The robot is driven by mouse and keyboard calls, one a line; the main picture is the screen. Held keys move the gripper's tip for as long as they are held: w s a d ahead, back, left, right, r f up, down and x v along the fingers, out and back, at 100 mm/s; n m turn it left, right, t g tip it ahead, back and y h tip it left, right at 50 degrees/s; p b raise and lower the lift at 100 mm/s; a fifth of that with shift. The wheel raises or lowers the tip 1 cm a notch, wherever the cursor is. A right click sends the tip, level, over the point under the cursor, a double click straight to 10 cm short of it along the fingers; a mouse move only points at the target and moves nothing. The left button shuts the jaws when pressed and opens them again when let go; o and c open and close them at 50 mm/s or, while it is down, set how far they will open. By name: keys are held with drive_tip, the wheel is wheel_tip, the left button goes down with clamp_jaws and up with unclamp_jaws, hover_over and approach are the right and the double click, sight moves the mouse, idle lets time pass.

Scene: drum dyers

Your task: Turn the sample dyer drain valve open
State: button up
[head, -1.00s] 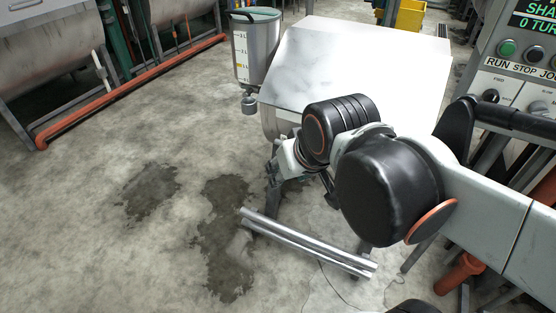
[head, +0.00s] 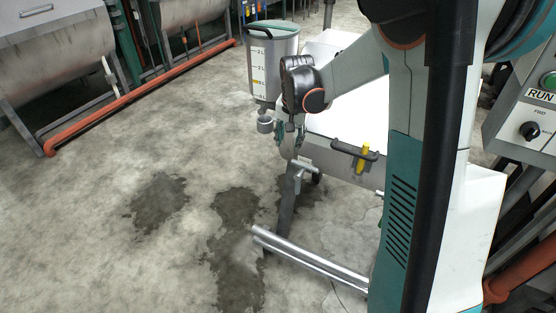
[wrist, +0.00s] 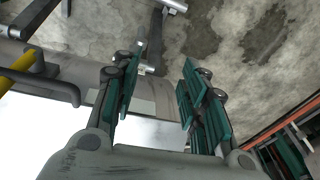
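The sample dyer, a grey body with a white top (head: 340,116), stands right of centre in the head view. A yellow lever (head: 363,158) beside a black bar is on its front; the lever also shows at the left of the wrist view (wrist: 18,68). A short metal pipe stub (head: 305,170) sits low under the dyer's left end. I cannot tell for sure which part is the drain valve. My gripper (head: 289,150) points down at the dyer's front left corner, above the stub. In the wrist view my gripper (wrist: 160,82) is open, with nothing held between its teal pads.
A grey bucket-like tank (head: 272,62) with level marks stands behind my gripper. Long metal rails (head: 310,258) lie low in front of the dyer. A control panel (head: 535,115) is at the right. An orange pipe (head: 140,95) runs along the left. Wet-stained floor between is clear.

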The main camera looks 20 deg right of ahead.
sight(298, 184)
drive_tip(key=w+d+f+m, duration=0.1)
drive_tip(key=d+f, duration=0.1)
drive_tip(key=f, duration=0.3)
drive_tip(key=w+d+f+m+g, duration=0.1)
drive_tip(key=w+d+f, duration=0.1)
drive_tip(key=f, duration=0.3)
drive_tip(key=w+d+f+m+g+p, duration=0.1)
drive_tip(key=w+d+f, duration=0.1)
drive_tip(key=f, duration=0.3)
drive_tip(key=shift+d+f+m, duration=0.3)
drive_tip(key=shift+d+m, duration=0.1)
drive_tip(key=shift+d, duration=0.1)
drive_tip(key=shift+d+f, duration=0.1)
drive_tip(key=shift+f, duration=0.6)
wheel_tip(298, 184, down, 13)
drive_tip(key=b, duration=0.5)
clamp_jaws()
